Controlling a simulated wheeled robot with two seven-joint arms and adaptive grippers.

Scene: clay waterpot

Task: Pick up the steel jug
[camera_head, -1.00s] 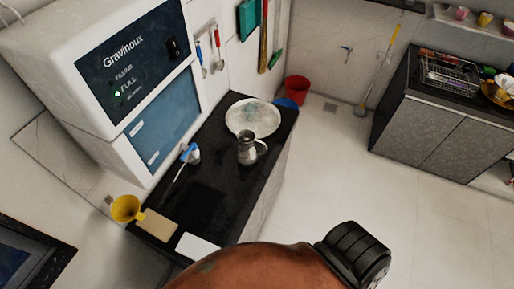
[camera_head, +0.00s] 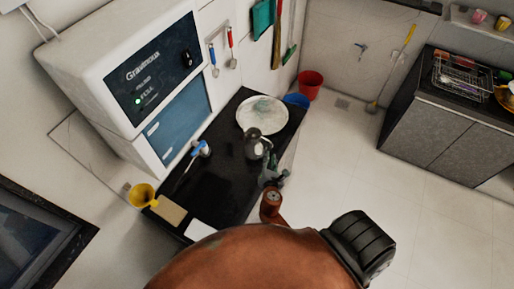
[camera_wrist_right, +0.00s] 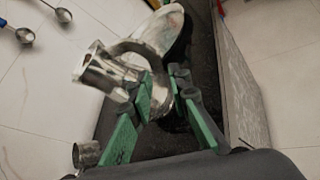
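The steel jug (camera_head: 252,147) stands on the black counter just in front of a pale round plate. In the right wrist view the jug (camera_wrist_right: 98,68) shows its rim at left and its curved handle (camera_wrist_right: 152,55) towards the fingers. My right gripper (camera_head: 272,173) is at the counter's right edge, close beside the jug on its near side. In the wrist view its two green fingers (camera_wrist_right: 163,82) are apart, with the handle side of the jug at their tips. I cannot tell whether they touch it. My left gripper is out of view.
The pale plate (camera_head: 263,115) lies behind the jug. A blue-topped item (camera_head: 200,149), a yellow funnel (camera_head: 142,195) and a tan board (camera_head: 170,211) are farther left. A white machine (camera_head: 120,75) stands along the left. Red (camera_head: 310,84) and blue buckets are beyond the counter. Floor at right is clear.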

